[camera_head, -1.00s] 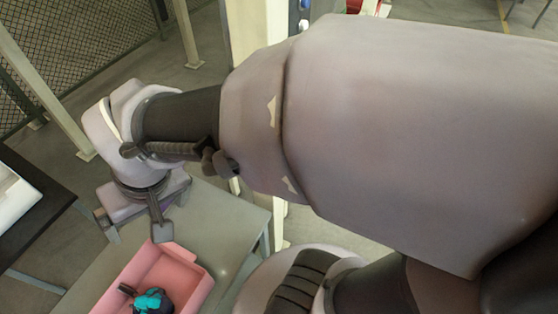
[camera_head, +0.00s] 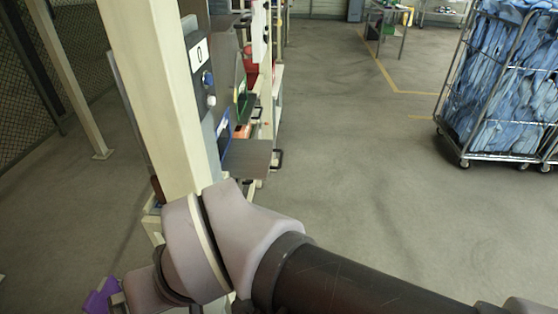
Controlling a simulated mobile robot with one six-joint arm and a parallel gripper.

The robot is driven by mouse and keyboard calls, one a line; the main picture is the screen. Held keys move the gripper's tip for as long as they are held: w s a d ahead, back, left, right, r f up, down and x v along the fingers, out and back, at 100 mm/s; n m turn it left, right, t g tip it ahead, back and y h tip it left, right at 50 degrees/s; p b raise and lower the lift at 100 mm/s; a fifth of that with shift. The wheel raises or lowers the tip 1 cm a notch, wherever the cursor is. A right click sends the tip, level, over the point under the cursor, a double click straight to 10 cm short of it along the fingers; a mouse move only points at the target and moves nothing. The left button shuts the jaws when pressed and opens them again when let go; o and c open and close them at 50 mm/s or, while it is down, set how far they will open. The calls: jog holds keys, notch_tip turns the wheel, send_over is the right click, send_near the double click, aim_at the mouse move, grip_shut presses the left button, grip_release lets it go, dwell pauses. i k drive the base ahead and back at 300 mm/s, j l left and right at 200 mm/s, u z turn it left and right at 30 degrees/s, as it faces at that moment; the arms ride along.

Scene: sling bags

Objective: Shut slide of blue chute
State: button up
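The blue chute (camera_head: 223,128) shows as a blue-edged opening on the side of the rack, seen at a steep angle. The slide stands out from the rack. My wrist is in front of and below the slide, close to the cream post. My gripper is at the bottom left, mostly cut off by the frame, so its fingers cannot be made out. A purple thing (camera_head: 101,299) shows there; I cannot tell whether it is held.
A cream post (camera_head: 160,90) with a dark panel marked "0" stands left of the chute. Green-edged (camera_head: 241,75) and red (camera_head: 251,54) chutes lie further along the rack. A wire cart (camera_head: 505,90) of blue bags stands at the right. The floor between is clear.

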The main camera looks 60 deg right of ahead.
aim_at(250, 159)
jog(key=z, duration=1.65)
jog(key=i+l+u, duration=0.1)
jog(key=i+l, duration=0.25)
jog(key=i, duration=0.15)
jog(key=i+l+u, duration=0.15)
jog(key=i+l, duration=0.25)
jog(key=i, duration=0.1)
